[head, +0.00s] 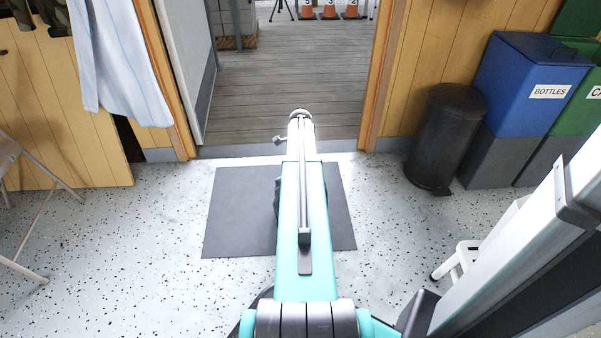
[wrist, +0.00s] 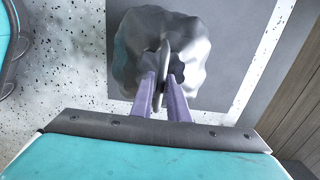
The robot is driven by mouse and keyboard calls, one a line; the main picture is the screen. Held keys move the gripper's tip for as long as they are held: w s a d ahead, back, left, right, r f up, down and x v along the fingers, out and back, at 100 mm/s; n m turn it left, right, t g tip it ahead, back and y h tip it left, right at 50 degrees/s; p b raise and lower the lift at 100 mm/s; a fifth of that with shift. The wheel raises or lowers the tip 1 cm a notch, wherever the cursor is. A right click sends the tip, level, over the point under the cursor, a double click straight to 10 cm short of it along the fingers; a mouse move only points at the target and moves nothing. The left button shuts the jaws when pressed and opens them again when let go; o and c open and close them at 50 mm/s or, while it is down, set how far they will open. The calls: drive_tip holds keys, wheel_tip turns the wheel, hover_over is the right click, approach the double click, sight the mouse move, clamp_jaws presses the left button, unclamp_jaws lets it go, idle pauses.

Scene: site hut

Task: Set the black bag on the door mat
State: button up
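The bag (wrist: 135,55) is a lumpy dark grey sack with a loop or tied neck on top, in the upper middle of the wrist view. My gripper (wrist: 162,84) reaches down over it, and its two fingers close around the loop. In the head view my arm hides most of the bag, and only a dark sliver of it (head: 277,198) shows left of the arm. The door mat (head: 238,215) is a flat dark grey rectangle in front of the doorway. The bag appears over the mat; whether it touches the mat is hidden.
The open doorway (head: 290,90) leads to a wooden deck. A black bin (head: 447,138) and a blue bottles bin (head: 520,90) stand right of it. A white stool (head: 460,258) is at lower right, and a folding chair (head: 35,205) at left. Speckled floor around the mat is clear.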

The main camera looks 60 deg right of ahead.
drive_tip(key=shift+o, duration=1.2)
wheel_tip(320, 180, up, 12)
drive_tip(key=p, duration=0.4)
drive_tip(key=shift+r, duration=0.15)
